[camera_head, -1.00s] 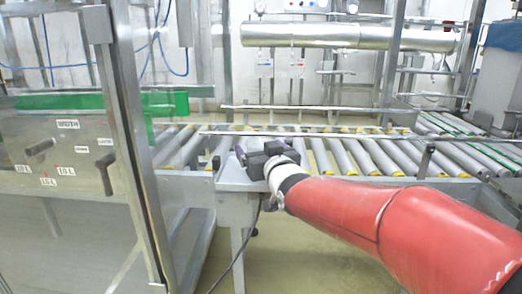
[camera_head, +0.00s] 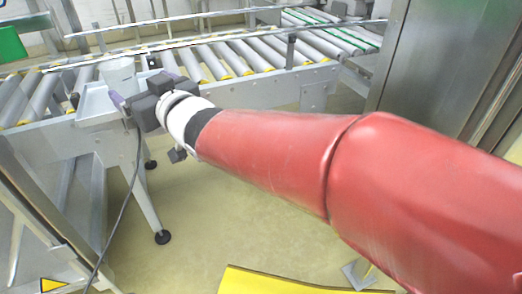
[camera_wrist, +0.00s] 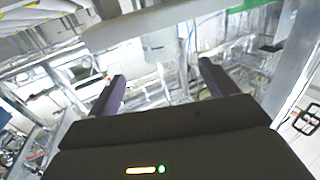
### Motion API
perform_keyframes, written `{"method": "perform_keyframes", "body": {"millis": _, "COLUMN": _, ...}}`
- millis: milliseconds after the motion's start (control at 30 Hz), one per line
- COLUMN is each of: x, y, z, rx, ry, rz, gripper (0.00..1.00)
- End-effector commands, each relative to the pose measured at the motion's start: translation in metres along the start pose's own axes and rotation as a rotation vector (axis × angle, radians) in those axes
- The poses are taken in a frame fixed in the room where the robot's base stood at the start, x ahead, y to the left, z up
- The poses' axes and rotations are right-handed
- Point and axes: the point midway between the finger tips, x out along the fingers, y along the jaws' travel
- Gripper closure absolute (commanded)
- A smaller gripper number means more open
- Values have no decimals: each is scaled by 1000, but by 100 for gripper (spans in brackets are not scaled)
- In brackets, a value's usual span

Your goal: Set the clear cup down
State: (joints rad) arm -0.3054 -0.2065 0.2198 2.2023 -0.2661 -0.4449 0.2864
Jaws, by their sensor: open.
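The clear cup (camera_head: 119,76) looks pale and translucent. It stands upright on the small grey metal side table (camera_head: 96,104) beside the roller conveyor in the head view. My gripper (camera_head: 132,94) is just in front of and below the cup, at the table's near edge. In the wrist view my gripper (camera_wrist: 162,70) shows two purple-tipped fingers spread apart with nothing between them. A pale blurred shape crosses the top of the wrist view; I cannot tell if it is the cup.
The roller conveyor (camera_head: 222,58) runs behind the table. A steel cabinet (camera_head: 450,60) stands at the right, and a metal frame is at the lower left. A yellow panel (camera_head: 275,283) lies at the bottom. The floor between is open.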

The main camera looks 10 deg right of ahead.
Motion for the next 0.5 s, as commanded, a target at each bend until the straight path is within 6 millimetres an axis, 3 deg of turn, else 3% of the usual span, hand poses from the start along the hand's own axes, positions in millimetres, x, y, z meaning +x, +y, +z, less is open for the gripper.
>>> {"method": "perform_keyframes", "body": {"millis": 67, "x": -6, "y": 10, "z": 4, "rx": -4, "ry": -28, "rz": 31, "gripper": 15}}
{"method": "perform_keyframes", "body": {"millis": 167, "x": -30, "y": 43, "z": 18, "rx": -10, "ry": -129, "rz": 135, "gripper": 15}}
{"method": "perform_keyframes", "body": {"millis": 267, "x": -79, "y": 87, "z": 46, "rx": 4, "ry": -305, "rz": 287, "gripper": 15}}
{"method": "perform_keyframes", "body": {"millis": 333, "x": -125, "y": 113, "z": 70, "rx": 38, "ry": -449, "rz": 391, "gripper": 15}}
{"method": "perform_keyframes", "body": {"millis": 400, "x": -173, "y": 128, "z": 95, "rx": 89, "ry": -592, "rz": 472, "gripper": 15}}
{"method": "perform_keyframes", "body": {"millis": 500, "x": -235, "y": 131, "z": 127, "rx": 177, "ry": -774, "rz": 543, "gripper": 15}}
